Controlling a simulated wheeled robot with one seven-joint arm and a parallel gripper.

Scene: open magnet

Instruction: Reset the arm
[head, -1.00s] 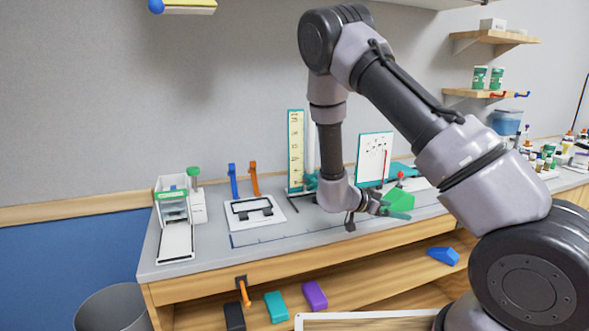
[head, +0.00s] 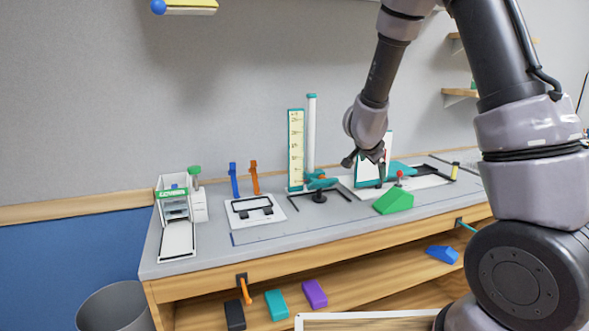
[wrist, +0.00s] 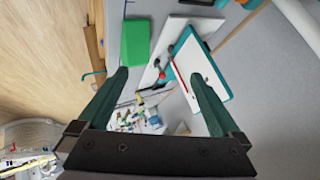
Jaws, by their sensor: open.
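My gripper (head: 374,165) is raised above the right part of the workbench in the head view, in front of a white panel with a teal frame. In the wrist view my gripper (wrist: 160,98) shows two dark green fingers spread wide apart with nothing between them in its grasp. My arm bends upward and partly leaves the top of the head view. A green wedge-shaped block (head: 394,201) lies on the bench below and to the right of my gripper. The wrist view also shows the green block (wrist: 135,41) and the white panel (wrist: 202,75).
The grey bench top (head: 290,234) holds a white dispenser-like device (head: 176,217), a white plate with black brackets (head: 255,210) and a tall yellow scale (head: 296,150). Coloured blocks, including a purple one (head: 315,294), lie on the shelf below. Open air surrounds the gripper's left.

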